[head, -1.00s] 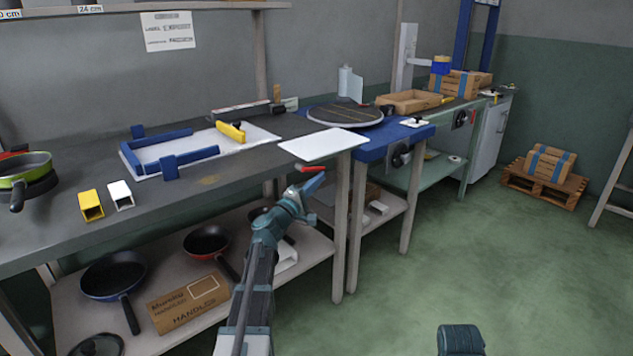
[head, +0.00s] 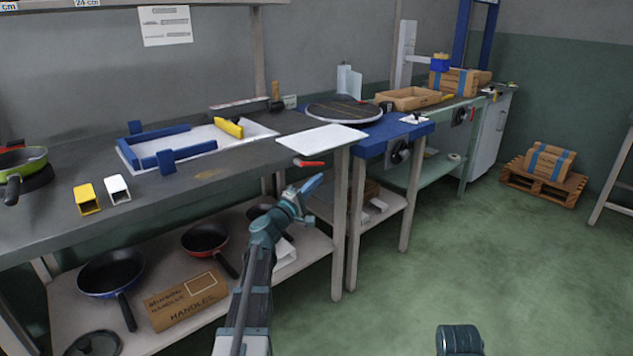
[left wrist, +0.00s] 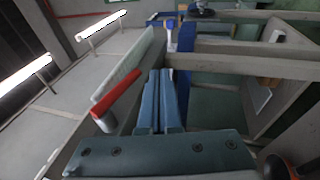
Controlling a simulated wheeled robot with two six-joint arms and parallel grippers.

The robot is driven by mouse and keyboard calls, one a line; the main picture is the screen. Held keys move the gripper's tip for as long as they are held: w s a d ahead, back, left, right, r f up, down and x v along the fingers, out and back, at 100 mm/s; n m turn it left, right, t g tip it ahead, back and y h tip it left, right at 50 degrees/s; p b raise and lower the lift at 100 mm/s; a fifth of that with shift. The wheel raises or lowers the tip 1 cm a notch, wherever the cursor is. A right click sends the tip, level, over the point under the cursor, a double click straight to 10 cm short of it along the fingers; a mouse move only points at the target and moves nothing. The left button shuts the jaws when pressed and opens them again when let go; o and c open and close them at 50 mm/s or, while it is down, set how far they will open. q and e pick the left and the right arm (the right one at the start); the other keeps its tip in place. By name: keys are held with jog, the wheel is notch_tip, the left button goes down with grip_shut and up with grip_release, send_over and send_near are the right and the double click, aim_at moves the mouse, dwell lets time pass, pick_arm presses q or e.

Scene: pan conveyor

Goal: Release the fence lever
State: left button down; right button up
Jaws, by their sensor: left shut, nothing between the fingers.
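The red lever (head: 308,164) is on the front edge of the workbench, just below the white plate (head: 322,138). It lies roughly along the edge. In the left wrist view the red lever (left wrist: 117,100) is left of my fingers, close beside them. My left gripper (head: 313,183) is shut and empty, just in front of and below the lever in the head view. Its fingers (left wrist: 163,98) are together, with a visible gap to the lever. The lever's pivot is hard to make out. My right gripper is not in view.
A white board with blue fences (head: 168,160) and a yellow block (head: 229,128) lies on the bench. A blue table (head: 395,140) with a round dark disc (head: 344,111) adjoins on the right. Pans and a carton (head: 187,298) fill the lower shelf.

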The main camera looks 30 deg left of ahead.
pick_arm(q)
jog(key=s+d+f+b, duration=0.1)
jog(key=s+f+b, duration=0.2)
jog(key=f+b, duration=0.7)
jog(key=shift+s+f+b, duration=0.3)
jog(key=shift+f, duration=0.45)
jog(key=shift+d, duration=0.1)
